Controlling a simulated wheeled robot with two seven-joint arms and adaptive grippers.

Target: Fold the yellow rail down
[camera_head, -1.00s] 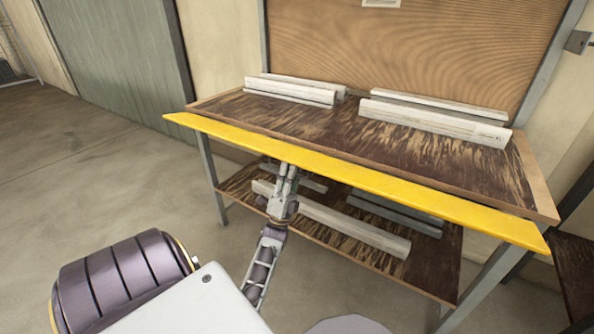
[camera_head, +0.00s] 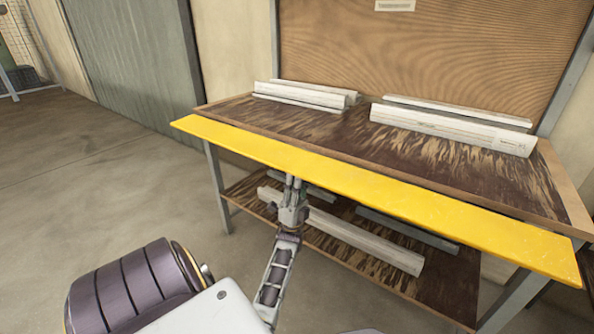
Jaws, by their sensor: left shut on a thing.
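The yellow rail (camera_head: 375,190) is a long flat strip along the front edge of the bench (camera_head: 340,135). It runs from the left corner to the right corner, and its broad yellow face is turned up toward me. My left gripper (camera_head: 294,183) reaches up to the rail's underside near its middle. It is shut on the yellow rail, but the rail hides the fingertips. My right gripper is not in view.
White profiles (camera_head: 455,130) lie on the bench top at the right, and more white profiles (camera_head: 305,95) at the left. The lower shelf (camera_head: 335,250) holds several long profiles behind my left arm. Open floor (camera_head: 90,180) lies to the left.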

